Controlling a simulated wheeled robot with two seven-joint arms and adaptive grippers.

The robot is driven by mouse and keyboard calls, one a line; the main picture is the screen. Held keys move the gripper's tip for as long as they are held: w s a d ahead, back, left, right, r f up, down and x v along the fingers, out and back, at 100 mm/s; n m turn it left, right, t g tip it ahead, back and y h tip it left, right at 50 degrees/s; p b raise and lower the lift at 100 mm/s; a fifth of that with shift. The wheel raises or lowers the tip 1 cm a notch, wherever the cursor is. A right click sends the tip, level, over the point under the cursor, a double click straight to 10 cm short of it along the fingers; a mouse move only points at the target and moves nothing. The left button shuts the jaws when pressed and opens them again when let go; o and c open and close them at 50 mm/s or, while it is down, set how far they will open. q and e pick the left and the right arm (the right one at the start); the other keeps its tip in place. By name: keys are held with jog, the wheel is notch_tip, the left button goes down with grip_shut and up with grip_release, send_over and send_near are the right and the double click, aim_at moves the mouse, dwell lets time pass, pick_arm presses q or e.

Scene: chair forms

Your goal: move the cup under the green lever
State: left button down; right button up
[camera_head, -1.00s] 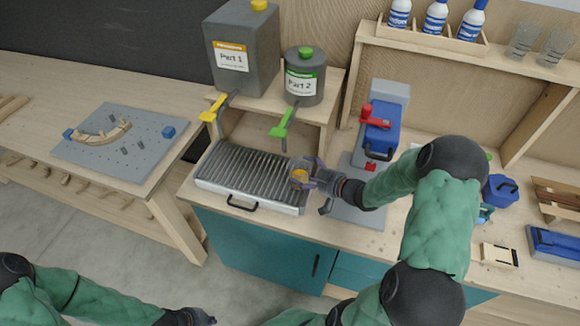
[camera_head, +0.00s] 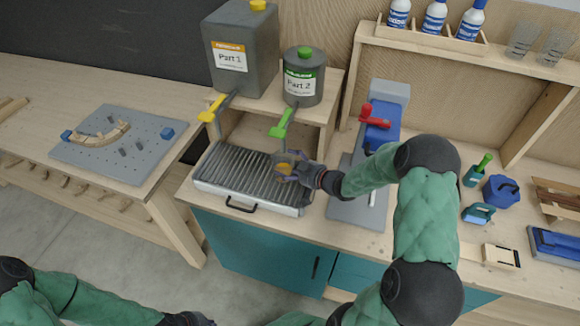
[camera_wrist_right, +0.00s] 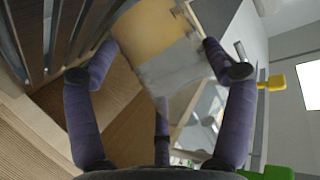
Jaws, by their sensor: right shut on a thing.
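A clear cup (camera_head: 282,167) with yellow-orange content is held in my right gripper (camera_head: 290,167), above the ribbed drip tray. In the right wrist view the cup (camera_wrist_right: 158,38) lies between the purple fingers (camera_wrist_right: 165,60), which are closed around its sides. The green lever (camera_head: 284,121) hangs below the grey Part 2 container (camera_head: 304,80). In the head view the cup is just below the lever, near its lower end; the exact height gap cannot be told. My left gripper (camera_head: 190,320) is at the bottom edge, mostly cut off.
The drip tray (camera_head: 248,170) stands on the counter. A yellow lever (camera_head: 212,108) hangs under the Part 1 container (camera_head: 242,50). A blue press with a red handle (camera_head: 374,118) stands right of the tray. A perforated board (camera_head: 120,145) lies on the left table. Bottles (camera_head: 434,20) are on the shelf.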

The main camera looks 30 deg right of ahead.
jog(key=shift+f, duration=0.15)
jog(key=o, duration=0.7)
jog(key=shift+o, duration=0.2)
jog(key=shift+r, duration=0.2)
jog(key=p+v, duration=0.2)
jog(key=v, duration=1)
